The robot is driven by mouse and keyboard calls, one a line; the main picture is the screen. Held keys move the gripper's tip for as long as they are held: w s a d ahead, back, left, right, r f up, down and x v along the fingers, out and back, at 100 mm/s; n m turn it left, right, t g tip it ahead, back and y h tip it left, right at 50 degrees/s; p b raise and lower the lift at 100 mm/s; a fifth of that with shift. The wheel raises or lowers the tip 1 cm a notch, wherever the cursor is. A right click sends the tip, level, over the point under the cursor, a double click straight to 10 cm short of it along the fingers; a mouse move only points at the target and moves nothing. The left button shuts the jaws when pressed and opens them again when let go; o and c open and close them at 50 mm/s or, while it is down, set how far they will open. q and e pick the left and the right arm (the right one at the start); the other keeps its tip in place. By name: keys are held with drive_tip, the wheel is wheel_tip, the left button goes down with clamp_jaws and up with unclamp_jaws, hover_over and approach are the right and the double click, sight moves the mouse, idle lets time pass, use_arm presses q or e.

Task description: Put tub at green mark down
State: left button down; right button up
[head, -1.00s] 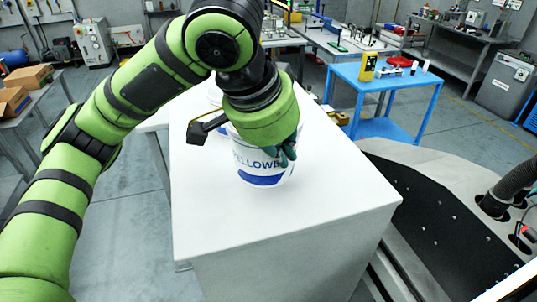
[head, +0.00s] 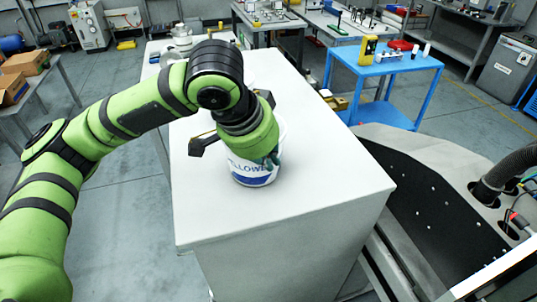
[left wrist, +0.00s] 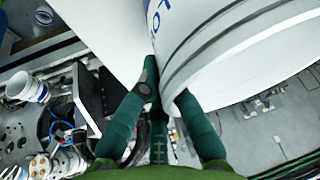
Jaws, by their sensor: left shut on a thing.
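A white tub (head: 240,178) with blue lettering and a blue patch is over the white bench top, near its middle, in the head view. My left gripper (head: 270,160) is shut on the tub, with its teal fingers at the tub's right side. In the left wrist view the tub (left wrist: 235,55) fills the upper right, and the left gripper (left wrist: 170,98) has its fingers at the rim. Whether the tub's base touches the bench cannot be told. No green mark shows. My right gripper is not in view.
The white bench top (head: 300,205) is clear in front of the tub. White containers (head: 181,36) stand at its far end. A blue table (head: 385,62) with a yellow device (head: 369,46) stands beyond on the right. Cardboard boxes (head: 25,62) lie on a side table at left.

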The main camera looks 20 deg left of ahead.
use_arm(q)
drive_tip(key=c, duration=1.4)
unclamp_jaws()
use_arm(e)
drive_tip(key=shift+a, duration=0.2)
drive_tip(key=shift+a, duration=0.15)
use_arm(q)
drive_tip(key=shift+r, duration=0.25)
drive_tip(key=shift+b+v, duration=1.3)
drive_tip(key=shift+v, duration=4.65)
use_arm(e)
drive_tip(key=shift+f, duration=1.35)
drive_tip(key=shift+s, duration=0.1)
